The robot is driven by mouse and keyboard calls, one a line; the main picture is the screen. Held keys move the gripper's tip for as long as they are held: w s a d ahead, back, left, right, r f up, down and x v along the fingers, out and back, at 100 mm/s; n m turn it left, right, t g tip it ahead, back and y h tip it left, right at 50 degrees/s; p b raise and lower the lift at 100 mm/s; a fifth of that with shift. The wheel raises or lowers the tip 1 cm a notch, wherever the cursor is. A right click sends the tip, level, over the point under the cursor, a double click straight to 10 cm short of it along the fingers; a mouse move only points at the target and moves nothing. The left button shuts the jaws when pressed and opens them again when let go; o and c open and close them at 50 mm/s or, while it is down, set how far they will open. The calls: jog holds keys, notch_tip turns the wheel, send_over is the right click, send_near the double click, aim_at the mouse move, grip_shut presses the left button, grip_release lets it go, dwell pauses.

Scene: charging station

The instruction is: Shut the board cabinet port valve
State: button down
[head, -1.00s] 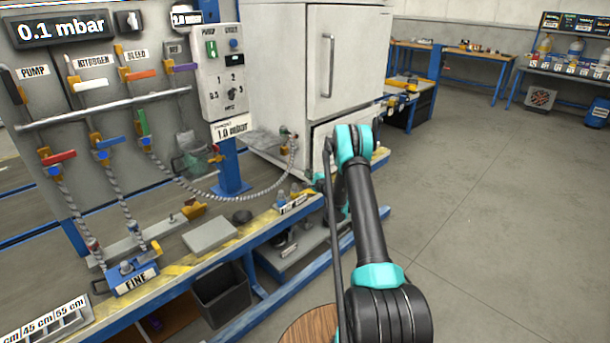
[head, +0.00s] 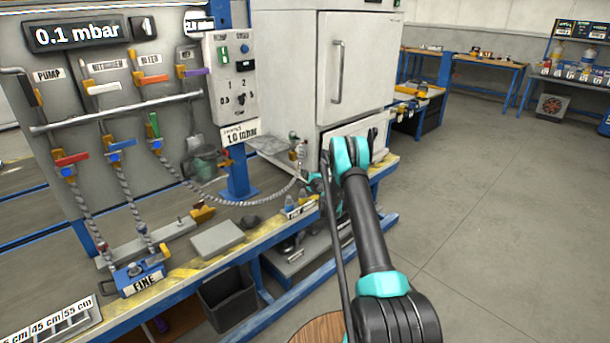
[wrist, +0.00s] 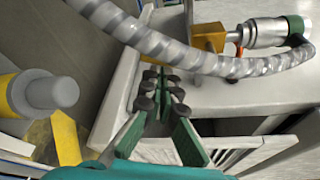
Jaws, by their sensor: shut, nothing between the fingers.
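The pale grey cabinet (head: 283,75) stands at the back of the bench, with a small port fitting (head: 298,150) low on its left side. The ribbed hose (head: 225,199) runs from this fitting towards the board. In the wrist view, a brass valve body (wrist: 208,38) joins a silver fitting with a green end (wrist: 272,32). A bit of orange (wrist: 238,50), perhaps the handle, shows behind the hose; its setting is unclear. My gripper (wrist: 166,88) is shut and empty, below and left of the valve, apart from it. In the head view my arm mostly hides it.
The hose (wrist: 160,45) crosses the upper wrist view close above my fingers. A grey-topped yellow cylinder (wrist: 50,92) stands at left. The board (head: 150,75) carries several coloured levers. A grey block (head: 217,239) lies on the bench. Open floor (head: 500,230) lies to the right.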

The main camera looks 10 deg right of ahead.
jog(key=shift+s+a+m, duration=0.2)
jog(key=shift+a+m, duration=0.1)
jog(key=shift+m, duration=0.2)
jog(key=m+g, duration=0.1)
jog(key=s+a+r+m, duration=0.1)
jog(key=m, duration=0.1)
jog(key=a+m+g+y, duration=0.1)
jog(key=shift+s+a+r+m+g, duration=0.15)
jog(key=shift+s+r+m+g, duration=0.15)
jog(key=shift+s+m, duration=0.1)
jog(key=r+m, duration=0.1)
jog(key=a+m+g+y, duration=0.1)
jog(key=s+r+m, duration=0.1)
jog(key=shift+a+r+m+y, duration=0.2)
jog(key=shift+r+m+y, duration=0.1)
jog(key=shift+y, duration=0.1)
jog(key=shift+r, duration=0.1)
dwell(0.5)
dwell(0.3)
